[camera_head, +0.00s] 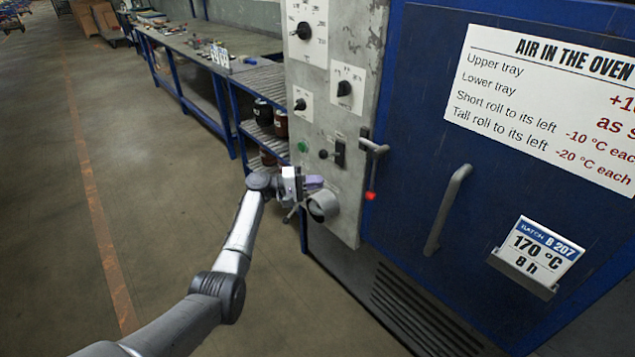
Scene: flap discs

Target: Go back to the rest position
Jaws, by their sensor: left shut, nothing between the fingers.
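My left arm comes in from the bottom left, and my left gripper (313,183) is at its end, in front of the lower part of the grey control panel (335,110). The gripper is shut and holds nothing. Just below it is a round grey fitting (323,206) on the panel. I cannot tell whether the fingers touch the panel. My right gripper is not in view.
A blue oven door (420,130) with a long handle (447,210), a printed sign (550,95) and a batch card (540,250) fills the right. A red-tipped lever (371,180) sticks out beside the panel. Shelves and a workbench (200,50) stand behind. The floor at left is clear.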

